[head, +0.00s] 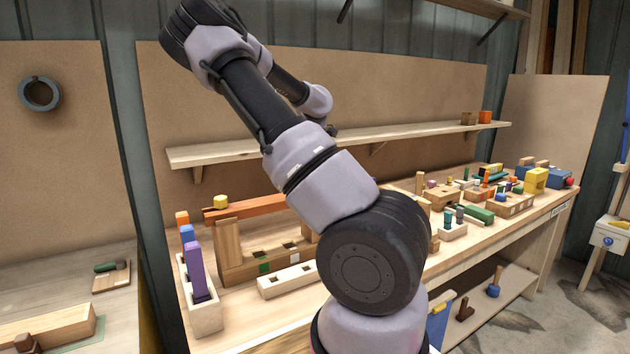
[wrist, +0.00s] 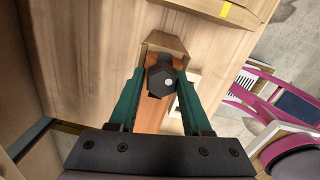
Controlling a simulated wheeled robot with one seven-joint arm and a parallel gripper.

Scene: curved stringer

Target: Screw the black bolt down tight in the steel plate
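In the wrist view, a dark hexagonal bolt head (wrist: 160,80) with a small pale spot sits between the two green fingers of my gripper (wrist: 162,84). I take it for the black bolt. The fingers lie close against both sides of the head and look shut on it. Its shank is hidden. An orange-brown strip and a wooden block (wrist: 165,42) show behind it. I cannot make out the steel plate in either view. In the head view my gripper is not visible.
In the head view, a long workbench (head: 335,292) carries several wooden blocks and toys. A wall shelf (head: 240,154) runs above it. A second bench (head: 60,278) stands at the left, with a ring (head: 21,92) on the wall above. The wrist view shows a magenta-framed item (wrist: 243,104) at the right.

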